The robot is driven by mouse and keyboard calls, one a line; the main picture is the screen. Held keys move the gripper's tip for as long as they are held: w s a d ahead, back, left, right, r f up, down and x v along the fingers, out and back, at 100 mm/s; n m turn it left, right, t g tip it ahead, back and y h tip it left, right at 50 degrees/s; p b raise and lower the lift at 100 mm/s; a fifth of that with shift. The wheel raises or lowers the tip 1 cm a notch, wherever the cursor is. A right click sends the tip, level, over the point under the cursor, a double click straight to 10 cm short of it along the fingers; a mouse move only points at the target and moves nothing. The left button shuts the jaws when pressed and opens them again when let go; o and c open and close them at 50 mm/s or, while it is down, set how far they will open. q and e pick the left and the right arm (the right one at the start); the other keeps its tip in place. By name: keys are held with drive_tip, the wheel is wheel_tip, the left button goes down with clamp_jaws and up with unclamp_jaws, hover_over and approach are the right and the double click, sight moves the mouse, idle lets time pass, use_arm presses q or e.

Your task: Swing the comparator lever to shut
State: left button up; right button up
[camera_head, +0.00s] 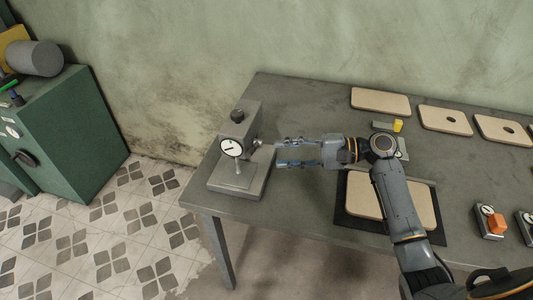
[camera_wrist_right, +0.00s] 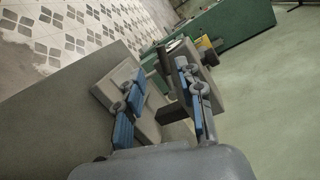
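The comparator (camera_head: 252,170) stands at the left end of the grey table, with a round white dial (camera_head: 232,147) and a black knob on top (camera_head: 237,116). Its short lever (camera_head: 258,143) sticks out from the right side of the column toward my right gripper. My right gripper (camera_head: 279,152) points left at the comparator, its two fingers apart, just right of the lever. In the right wrist view the blue-padded fingers (camera_wrist_right: 160,108) are spread, with a dark block-like part (camera_wrist_right: 177,112) showing between them; contact cannot be told. My left gripper is in neither view.
A beige board (camera_head: 360,195) lies on a black mat (camera_head: 345,222) under my right arm. More beige boards (camera_head: 380,101) lie along the back, near a yellow piece (camera_head: 398,126). A control box with an orange part (camera_head: 497,223) stands right. A green cabinet (camera_head: 75,135) is left.

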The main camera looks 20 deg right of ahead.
drive_tip(key=v, duration=0.5)
drive_tip(key=shift+s+f, duration=0.1)
idle(0.4)
